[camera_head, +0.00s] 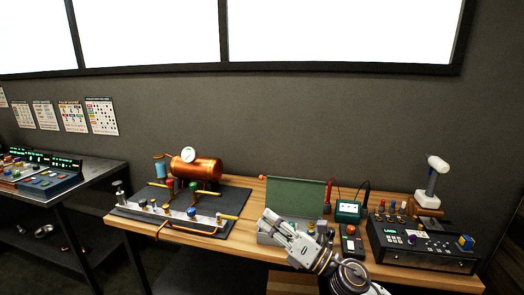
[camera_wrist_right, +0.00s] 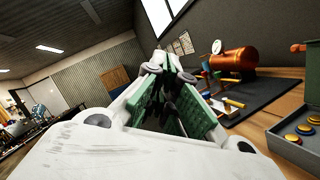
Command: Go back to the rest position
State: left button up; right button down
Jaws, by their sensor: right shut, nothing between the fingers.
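My right gripper (camera_head: 268,217) reaches up and left from the bottom of the head view, in front of an open case with a green lid (camera_head: 297,195). Its fingers are shut and empty. The gripper hides part of the case. My left gripper is not in view.
The brewer with its copper boiler (camera_head: 195,167) stands on a dark mat (camera_head: 237,203) at left on the wooden table (camera_head: 260,248). A black control box (camera_head: 425,245), a meter (camera_head: 350,243) and a green-screened device (camera_head: 348,211) stand at right. A second bench (camera_head: 95,180) is far left.

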jog(key=w+d+f+m+t+h, duration=0.25)
jog(key=d+m+h, duration=0.35)
jog(key=m, duration=0.4)
jog(key=w+d+f+m+t+h, duration=0.1)
jog(key=d+f+m+t+h, duration=0.25)
jog(key=d+m+h, duration=0.5)
jog(key=s+d+f+m+g+h, duration=0.2)
jog(key=s+d+f+m+g, duration=0.1)
jog(key=f+m, duration=0.35)
jog(key=s+d+f+m+g+h, duration=0.2)
jog(key=s+f+m+g, duration=0.15)
jog(key=f+m, duration=0.3)
jog(key=s+f+m+g+y, duration=0.1)
jog(key=s+f+m+g, duration=0.25)
jog(key=s+f, duration=0.45)
jog(key=s+f+m+g, duration=0.2)
jog(key=s+f+g, duration=0.3)
jog(key=s, duration=0.6)
notch_tip(320, 180, down, 33)
jog(key=s+d+g, duration=0.1)
jog(key=s, duration=0.2)
jog(key=s+d+f, duration=0.2)
jog(key=s+f, duration=0.7)
jog(key=s, duration=0.2)
jog(key=s+d+f+g, duration=0.1)
jog(key=s+d+f, duration=0.1)
jog(key=s+f, duration=0.8)
jog(key=shift+s+f+n, duration=0.25)
jog(key=shift+s+n, duration=0.05)
jog(key=shift+s, duration=0.3)
